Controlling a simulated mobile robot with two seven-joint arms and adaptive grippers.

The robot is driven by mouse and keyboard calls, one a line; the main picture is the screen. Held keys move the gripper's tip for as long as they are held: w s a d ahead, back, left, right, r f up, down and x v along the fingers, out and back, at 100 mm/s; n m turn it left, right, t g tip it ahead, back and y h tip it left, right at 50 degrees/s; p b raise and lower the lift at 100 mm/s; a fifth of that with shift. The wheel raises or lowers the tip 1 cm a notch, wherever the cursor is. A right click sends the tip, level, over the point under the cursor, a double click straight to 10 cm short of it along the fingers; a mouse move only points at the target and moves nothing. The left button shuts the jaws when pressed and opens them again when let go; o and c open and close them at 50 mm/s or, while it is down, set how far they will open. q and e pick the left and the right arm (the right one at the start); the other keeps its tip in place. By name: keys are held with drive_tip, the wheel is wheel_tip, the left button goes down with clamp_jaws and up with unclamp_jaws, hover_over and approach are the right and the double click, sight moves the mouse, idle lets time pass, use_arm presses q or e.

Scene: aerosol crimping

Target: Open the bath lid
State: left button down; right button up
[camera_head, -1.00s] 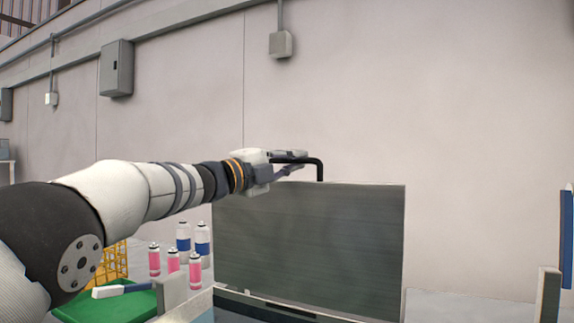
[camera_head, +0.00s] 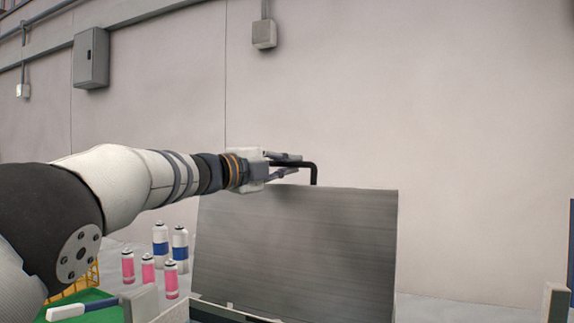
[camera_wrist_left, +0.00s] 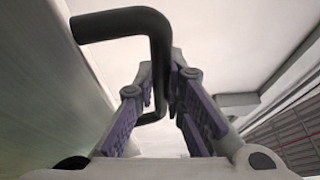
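The bath lid (camera_head: 295,250) is a dark grey ribbed panel in the head view. It stands raised, leaning a little back, with its lower edge at the bath (camera_head: 215,311) at the bottom of the view. A black bent handle (camera_head: 314,174) rises from its top edge, and it also shows in the left wrist view (camera_wrist_left: 158,50). My left gripper (camera_head: 299,164) reaches in from the left at the lid's top. Its fingers (camera_wrist_left: 163,68) close on either side of the handle bar near their tips. My right gripper is not in view.
Several pink and white cans (camera_head: 160,240) stand left of the lid. A green tray (camera_head: 97,312) and a yellow crate (camera_head: 88,277) are at the lower left. A light post (camera_head: 556,301) stands at the lower right. A plain wall (camera_head: 450,110) is behind.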

use_arm(q)
drive_tip(key=c, duration=1.6)
unclamp_jaws()
drive_tip(key=shift+a, duration=0.1)
drive_tip(key=shift+c, duration=0.2)
drive_tip(key=v, duration=1.2)
drive_tip(key=shift+f, duration=0.1)
